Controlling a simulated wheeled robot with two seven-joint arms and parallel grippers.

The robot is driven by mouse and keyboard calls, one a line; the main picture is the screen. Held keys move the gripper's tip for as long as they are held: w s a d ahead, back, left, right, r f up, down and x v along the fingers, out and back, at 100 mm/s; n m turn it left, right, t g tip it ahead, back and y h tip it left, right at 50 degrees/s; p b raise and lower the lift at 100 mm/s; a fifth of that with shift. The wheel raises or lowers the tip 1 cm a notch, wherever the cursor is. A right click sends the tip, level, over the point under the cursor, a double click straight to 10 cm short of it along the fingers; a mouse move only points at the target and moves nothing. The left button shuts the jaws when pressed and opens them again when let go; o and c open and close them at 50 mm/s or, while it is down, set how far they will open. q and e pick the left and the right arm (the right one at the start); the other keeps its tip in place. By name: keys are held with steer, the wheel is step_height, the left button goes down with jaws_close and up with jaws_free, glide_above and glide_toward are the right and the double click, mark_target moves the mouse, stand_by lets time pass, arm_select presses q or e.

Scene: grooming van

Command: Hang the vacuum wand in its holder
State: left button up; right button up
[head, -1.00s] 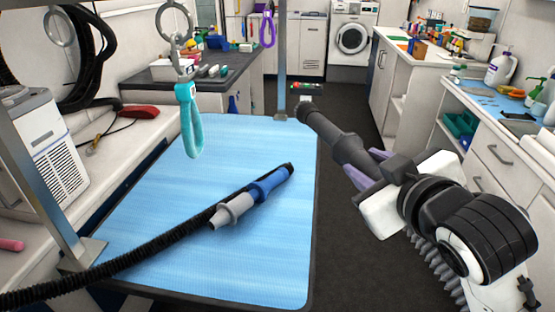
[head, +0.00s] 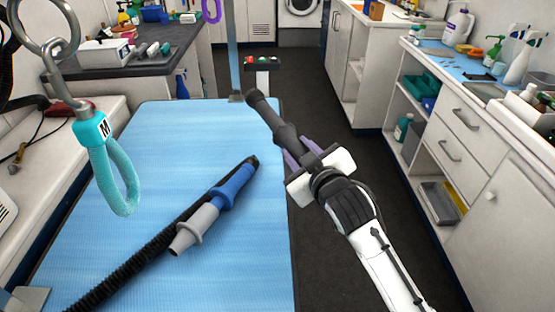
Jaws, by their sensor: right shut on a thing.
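The vacuum wand (head: 272,117), a dark grey tube, points away and to the left from my right gripper (head: 303,153). The gripper's purple fingers are shut on it. The wand is held beside the right edge of the blue grooming table, and its far end shows near the table's far right corner. The gripper body hides the wand's near part. I cannot make out the wand's holder in this view. My left gripper is not in view.
A blue and grey nozzle (head: 217,207) on a black hose lies on the blue table (head: 150,150). A teal loop (head: 118,165) hangs at the left. A post stands at the table's far end. White cabinets (head: 465,150) line the right; dark floor between is clear.

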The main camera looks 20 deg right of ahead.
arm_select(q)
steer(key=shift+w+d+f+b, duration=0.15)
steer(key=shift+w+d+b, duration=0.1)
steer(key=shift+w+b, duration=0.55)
arm_select(e)
step_height(320, 180, down, 9)
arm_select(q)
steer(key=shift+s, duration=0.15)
arm_select(e)
steer(key=shift+r, duration=0.1)
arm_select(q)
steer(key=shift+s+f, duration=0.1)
arm_select(e)
steer(key=shift+f, duration=0.25)
steer(key=o, duration=1.2)
steer(key=shift+f, duration=0.1)
